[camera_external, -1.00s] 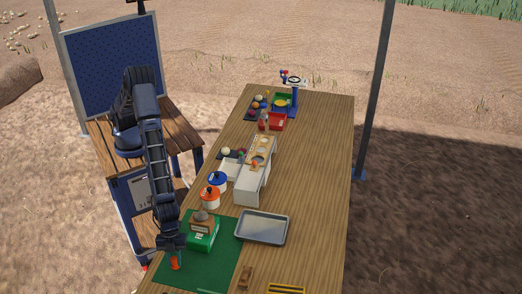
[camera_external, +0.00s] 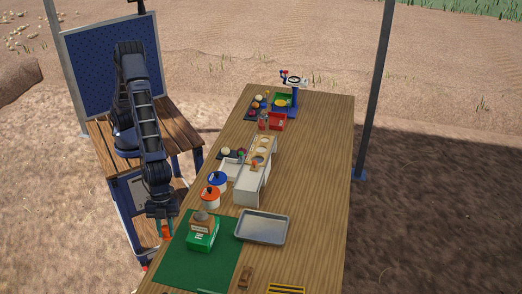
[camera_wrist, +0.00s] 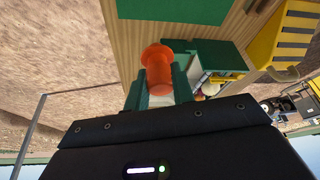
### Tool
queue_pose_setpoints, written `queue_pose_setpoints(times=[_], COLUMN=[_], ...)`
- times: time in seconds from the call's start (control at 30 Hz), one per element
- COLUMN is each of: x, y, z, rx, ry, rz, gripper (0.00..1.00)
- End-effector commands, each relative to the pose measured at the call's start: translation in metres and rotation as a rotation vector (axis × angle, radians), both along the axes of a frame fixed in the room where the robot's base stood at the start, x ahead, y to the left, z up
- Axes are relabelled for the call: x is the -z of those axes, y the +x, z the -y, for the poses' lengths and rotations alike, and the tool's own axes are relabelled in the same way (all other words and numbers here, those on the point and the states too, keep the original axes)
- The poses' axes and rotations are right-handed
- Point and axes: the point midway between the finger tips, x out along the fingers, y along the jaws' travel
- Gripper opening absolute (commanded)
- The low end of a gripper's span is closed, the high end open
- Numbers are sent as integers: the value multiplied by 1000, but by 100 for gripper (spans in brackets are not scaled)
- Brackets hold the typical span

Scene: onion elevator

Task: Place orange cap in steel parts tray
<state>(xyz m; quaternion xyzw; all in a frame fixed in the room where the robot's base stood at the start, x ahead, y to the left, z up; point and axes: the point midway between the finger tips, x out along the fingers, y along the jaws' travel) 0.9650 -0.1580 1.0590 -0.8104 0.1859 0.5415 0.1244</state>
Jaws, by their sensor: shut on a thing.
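My gripper (camera_external: 165,229) is shut on the orange cap (camera_external: 167,233) and holds it above the left edge of the green mat. In the wrist view the orange cap (camera_wrist: 157,65) sticks out between the two green fingers of my gripper (camera_wrist: 160,90). The steel parts tray (camera_external: 262,228) lies on the table, to the right of my gripper and apart from it. The tray looks empty.
A green box with a brown top (camera_external: 203,233) stands on the green mat (camera_external: 180,277), between my gripper and the tray. Orange-and-white (camera_external: 209,198) and blue-and-white (camera_external: 217,180) containers and a white drawer unit (camera_external: 254,180) stand behind. The table's right side is clear.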

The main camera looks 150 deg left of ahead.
Motion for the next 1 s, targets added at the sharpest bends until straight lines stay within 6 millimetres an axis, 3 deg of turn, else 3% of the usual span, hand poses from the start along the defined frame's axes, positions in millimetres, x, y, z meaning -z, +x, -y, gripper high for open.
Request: queue_pose_setpoints(times=[0.17,0.27,0.53,0.8,1.0], x=[-2,-2,-4,-5,-6], y=[6,13,24,18,8], z=[-27,-60,-178,-295,-361], rx=[-32,-72,-207,-338,-412], ry=[0,0,0,1,2], rz=[1,1,2,2,2], gripper=[3,3,3,3,3])
